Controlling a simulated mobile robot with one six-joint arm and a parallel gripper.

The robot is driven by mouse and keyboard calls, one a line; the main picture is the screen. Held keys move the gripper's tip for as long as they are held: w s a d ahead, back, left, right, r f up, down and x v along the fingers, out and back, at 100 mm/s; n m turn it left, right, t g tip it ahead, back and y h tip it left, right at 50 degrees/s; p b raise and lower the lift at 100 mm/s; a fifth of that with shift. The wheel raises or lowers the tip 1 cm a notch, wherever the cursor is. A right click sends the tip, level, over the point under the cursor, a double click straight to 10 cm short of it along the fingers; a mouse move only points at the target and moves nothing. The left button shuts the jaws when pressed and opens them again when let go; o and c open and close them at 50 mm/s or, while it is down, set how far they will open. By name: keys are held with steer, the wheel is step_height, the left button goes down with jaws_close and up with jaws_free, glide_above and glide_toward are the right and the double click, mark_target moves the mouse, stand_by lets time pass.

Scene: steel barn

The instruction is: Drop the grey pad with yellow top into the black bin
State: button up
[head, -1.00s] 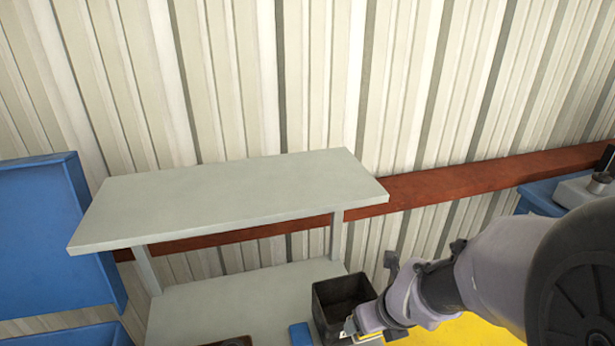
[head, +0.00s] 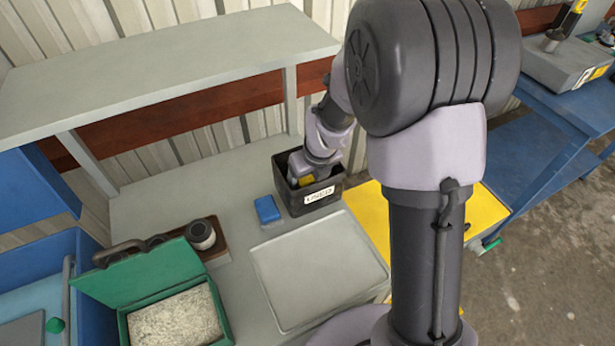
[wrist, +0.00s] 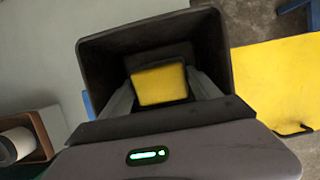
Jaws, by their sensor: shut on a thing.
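The black bin (head: 290,199) stands on the grey bench and carries a white label reading "USED". My gripper (head: 305,178) reaches down into the bin's mouth. In the wrist view the grey pad with yellow top (wrist: 160,84) sits between my two fingers (wrist: 163,90), which are shut on it. The pad is inside the bin's walls (wrist: 95,70), with the dark bin bottom partly visible beyond it. The pad's grey sides are mostly hidden. In the head view only a bit of its yellow (head: 305,181) shows.
A blue block (head: 267,209) lies on the bench just left of the bin. A flat grey panel (head: 320,270) lies in front. A green open box (head: 150,300) with pale granules is at left. A yellow surface (head: 486,207) is right of the bin. A grey shelf (head: 170,60) overhangs the bench's back.

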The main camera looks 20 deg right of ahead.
steer(key=shift+w+a+r+g, duration=0.1)
steer(key=shift+w+r+g, duration=0.05)
steer(key=shift+g, duration=0.35)
steer(key=shift+w+r+g, duration=0.1)
steer(key=shift+r+g, duration=0.05)
steer(key=shift+g, duration=0.35)
steer(key=shift+f+h, duration=0.3)
steer(key=shift+f, duration=0.3)
steer(key=shift+f+b, duration=0.3)
steer(key=shift+b, duration=0.05)
steer(key=shift+f+b, duration=0.45)
steer(key=shift+b, duration=0.1)
steer(key=shift+f, duration=0.15)
steer(key=o, duration=1.5)
